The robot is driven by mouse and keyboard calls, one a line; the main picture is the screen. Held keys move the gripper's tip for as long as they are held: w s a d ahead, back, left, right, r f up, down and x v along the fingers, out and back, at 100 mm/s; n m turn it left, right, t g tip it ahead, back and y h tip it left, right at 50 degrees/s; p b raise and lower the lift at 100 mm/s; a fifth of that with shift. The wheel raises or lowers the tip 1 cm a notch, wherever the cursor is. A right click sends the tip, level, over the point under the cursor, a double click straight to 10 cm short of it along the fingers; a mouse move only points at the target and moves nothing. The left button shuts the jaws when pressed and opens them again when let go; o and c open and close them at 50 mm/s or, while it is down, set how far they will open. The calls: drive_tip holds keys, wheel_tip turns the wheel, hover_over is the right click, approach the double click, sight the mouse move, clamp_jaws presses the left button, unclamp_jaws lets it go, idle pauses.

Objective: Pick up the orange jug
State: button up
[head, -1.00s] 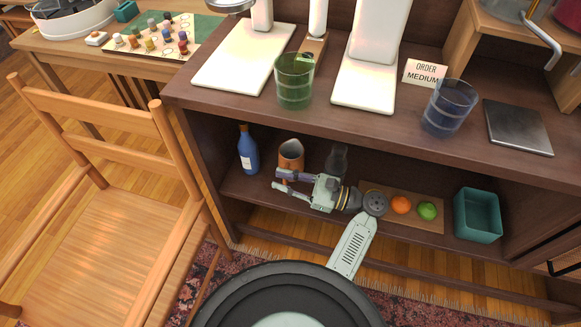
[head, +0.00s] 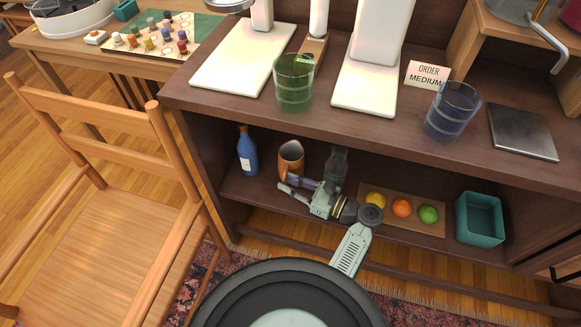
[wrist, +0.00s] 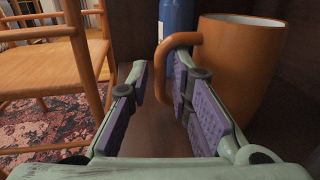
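The orange jug (head: 291,154) stands upright on the cabinet's lower shelf, beside a blue bottle. In the wrist view the jug (wrist: 248,75) fills the right side, with its handle (wrist: 164,52) reaching left. My gripper (head: 287,184) is in front of the jug and open. In the wrist view the handle's lower part shows between the two fingertips of my gripper (wrist: 160,88), with gaps visible. I cannot tell whether a finger touches it. The right finger covers part of the jug's lower left side.
The blue bottle (head: 247,151) stands left of the jug, and a dark grey object (head: 337,163) stands right. A board (head: 385,213) with a lemon, orange and lime lies farther right, beside a teal bin (head: 480,219). The countertop (head: 225,100) overhangs the shelf. A wooden chair (head: 110,235) stands left.

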drive_tip(key=shift+x, duration=1)
clamp_jaws()
drive_tip(key=shift+r, duration=0.1)
